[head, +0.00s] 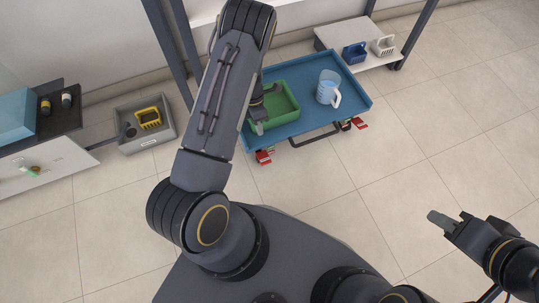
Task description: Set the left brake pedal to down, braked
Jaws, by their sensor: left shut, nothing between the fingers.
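A blue cart (305,122) stands ahead of me with red pedals at its near lower edge. The left brake pedal (264,157) is red and sits low by the cart's near left corner, close to my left forearm. Its exact tilt is too small to tell. My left gripper (258,127) is shut and empty, over the near left part of the cart by the green tray, above the left pedal and apart from it. My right gripper (452,218) is over bare floor at the right, far from the cart; its finger gap is unclear.
The cart carries a green tray (286,118) and a clear jug (328,88). Another red pedal (354,124) is at its near right. A grey bin (166,131) with a yellow caddy (149,117) stands left. A white shelf (374,59) is behind. Floor at right is clear.

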